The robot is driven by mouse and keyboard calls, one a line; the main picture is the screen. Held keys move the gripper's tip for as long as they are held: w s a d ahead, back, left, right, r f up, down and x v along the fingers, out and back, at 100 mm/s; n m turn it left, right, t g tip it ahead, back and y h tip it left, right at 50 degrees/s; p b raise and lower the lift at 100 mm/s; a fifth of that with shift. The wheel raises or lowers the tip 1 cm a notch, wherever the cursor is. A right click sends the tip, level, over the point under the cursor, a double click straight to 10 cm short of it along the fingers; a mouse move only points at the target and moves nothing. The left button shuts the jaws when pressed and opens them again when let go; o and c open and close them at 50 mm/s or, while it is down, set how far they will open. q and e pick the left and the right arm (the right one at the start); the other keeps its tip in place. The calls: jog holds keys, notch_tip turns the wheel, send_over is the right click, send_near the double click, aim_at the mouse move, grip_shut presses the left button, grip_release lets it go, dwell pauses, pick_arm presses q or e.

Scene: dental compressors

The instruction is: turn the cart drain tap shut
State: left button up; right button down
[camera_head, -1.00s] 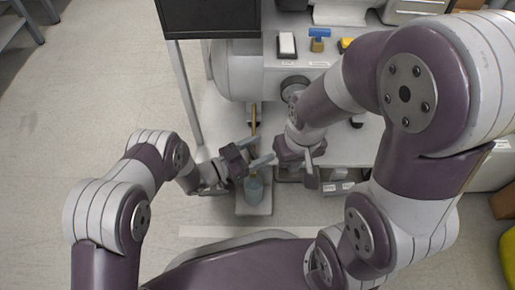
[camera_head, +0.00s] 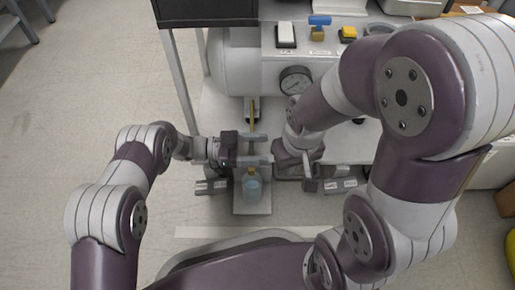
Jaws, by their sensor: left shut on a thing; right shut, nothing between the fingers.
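The cart drain tap hangs under the compressor tank (camera_head: 232,65); its brass pipe (camera_head: 252,108) runs down toward my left gripper. My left gripper (camera_head: 262,149) comes in from the left, its two grey fingers pointing right, one on each side of the tap. It is shut on the tap, whose handle is mostly hidden by the fingers. A clear bottle with bluish liquid (camera_head: 252,188) stands just below, on a light plate (camera_head: 252,209). My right gripper (camera_head: 310,180) is shut and empty, pointing down, to the right of the tap and apart from it.
The cart top carries a white switch (camera_head: 286,34), a blue-handled valve (camera_head: 319,21) and a yellow button (camera_head: 348,33). A round gauge (camera_head: 295,80) faces forward. My large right arm covers the right side.

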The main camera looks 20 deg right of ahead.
dwell(0.3)
pick_arm(q)
jog(key=o, duration=1)
jog(key=shift+c, duration=0.2)
jog(key=p+v, duration=0.5)
jog(key=v, duration=0.7)
jog(key=shift+a, duration=0.3)
